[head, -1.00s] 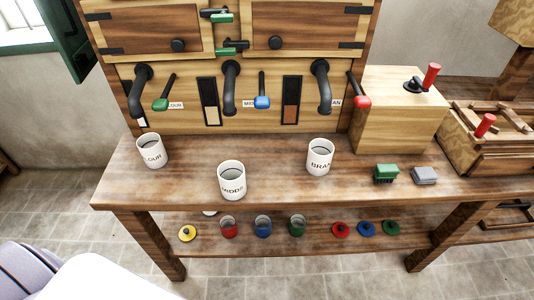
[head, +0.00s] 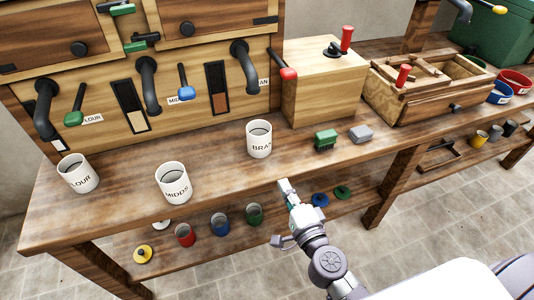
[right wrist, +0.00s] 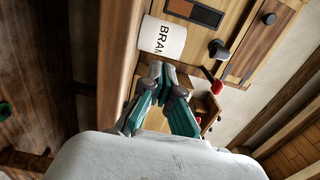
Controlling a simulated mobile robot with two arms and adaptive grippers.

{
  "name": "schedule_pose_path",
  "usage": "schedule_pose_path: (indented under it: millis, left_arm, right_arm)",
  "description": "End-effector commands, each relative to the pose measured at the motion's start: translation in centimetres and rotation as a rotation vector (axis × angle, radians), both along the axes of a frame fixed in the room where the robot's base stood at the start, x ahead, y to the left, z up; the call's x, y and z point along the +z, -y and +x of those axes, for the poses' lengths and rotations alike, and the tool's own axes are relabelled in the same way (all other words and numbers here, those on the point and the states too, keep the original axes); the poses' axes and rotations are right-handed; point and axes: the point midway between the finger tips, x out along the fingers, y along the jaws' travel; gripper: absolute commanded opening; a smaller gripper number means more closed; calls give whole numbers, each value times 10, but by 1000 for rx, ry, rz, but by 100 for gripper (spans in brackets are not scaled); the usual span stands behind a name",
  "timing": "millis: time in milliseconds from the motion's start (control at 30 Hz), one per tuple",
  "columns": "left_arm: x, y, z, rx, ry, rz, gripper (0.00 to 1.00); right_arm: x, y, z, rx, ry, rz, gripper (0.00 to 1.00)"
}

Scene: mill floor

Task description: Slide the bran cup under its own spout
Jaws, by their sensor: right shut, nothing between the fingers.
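The white bran cup (head: 259,139) stands upright on the bench, forward of the black bran spout (head: 243,65) and apart from it. My right gripper (head: 285,186) is shut and empty, just off the bench's front edge, nearer me and a little right of the cup. In the right wrist view the cup (right wrist: 162,38) appears sideways beyond the fingertips (right wrist: 165,70), with a gap between. The spout's black end (right wrist: 218,48) also shows there. My left gripper is not in view.
The flour cup (head: 78,174) and midds cup (head: 174,183) stand to the left. A lower shelf holds small coloured cups. Bare bench lies between the bran cup and its spout.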

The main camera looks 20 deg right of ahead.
Motion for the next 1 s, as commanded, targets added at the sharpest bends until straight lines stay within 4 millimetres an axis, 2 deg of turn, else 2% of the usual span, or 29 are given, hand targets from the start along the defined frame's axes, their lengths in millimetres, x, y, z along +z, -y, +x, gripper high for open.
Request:
schedule_pose_path:
  millis: [167,300,500,700,1000]
  left_arm:
    - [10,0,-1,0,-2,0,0]
    - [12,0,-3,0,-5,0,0]
    - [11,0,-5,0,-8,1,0]
    - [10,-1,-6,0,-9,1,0]
    - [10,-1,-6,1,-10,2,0]
  right_arm:
    - [4,-2,37,0,3,-2,0]
    - [3,-4,68,0,3,-2,0]
    - [1,-7,104,1,2,-2,0]
    - [0,-8,122,1,0,-3,0]
    - [0,-8,125,1,-1,-5,0]
